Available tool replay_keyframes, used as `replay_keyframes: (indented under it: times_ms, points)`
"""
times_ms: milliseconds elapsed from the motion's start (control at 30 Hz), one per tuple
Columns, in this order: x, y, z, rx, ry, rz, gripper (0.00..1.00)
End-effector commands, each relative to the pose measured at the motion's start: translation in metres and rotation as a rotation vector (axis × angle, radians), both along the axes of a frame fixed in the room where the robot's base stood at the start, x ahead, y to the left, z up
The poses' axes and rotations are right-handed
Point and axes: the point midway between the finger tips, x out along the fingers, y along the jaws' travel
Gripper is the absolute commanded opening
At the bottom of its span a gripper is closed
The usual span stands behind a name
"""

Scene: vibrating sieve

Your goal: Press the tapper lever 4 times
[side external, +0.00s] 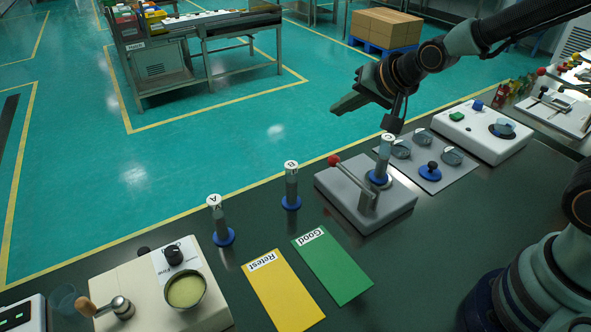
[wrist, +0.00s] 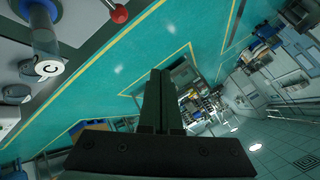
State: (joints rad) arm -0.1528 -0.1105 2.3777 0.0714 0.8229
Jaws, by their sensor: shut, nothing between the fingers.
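The tapper is a grey box (side external: 395,214) with a metal lever (side external: 352,181) that slants up to the left and ends in a red knob (side external: 333,160). The knob also shows at the top of the wrist view (wrist: 119,14). A capped sample tube marked C (side external: 384,152) stands upright in a blue collar on the box; it also shows at the upper left of the wrist view (wrist: 46,45). My gripper (side external: 336,107) is shut and empty, above the knob and apart from it. In the wrist view its fingers (wrist: 160,74) lie together.
Tubes A (side external: 218,219) and B (side external: 291,187) stand left of the tapper. A yellow Retest mat (side external: 282,295) and a green Good mat (side external: 333,268) lie in front. A panel with knobs (side external: 430,172) stands behind right. A cream unit with a bowl (side external: 140,290) is at lower left.

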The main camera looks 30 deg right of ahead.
Motion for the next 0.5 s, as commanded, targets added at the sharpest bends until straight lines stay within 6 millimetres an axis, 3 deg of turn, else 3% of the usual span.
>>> replay_keyframes:
  times_ms: [233, 500]
  points:
    - [0.000, 0.000, -0.016, -0.001, 0.004, 0.000, 0.00]
    - [0.000, 0.000, -0.052, -0.001, 0.006, 0.000, 0.00]
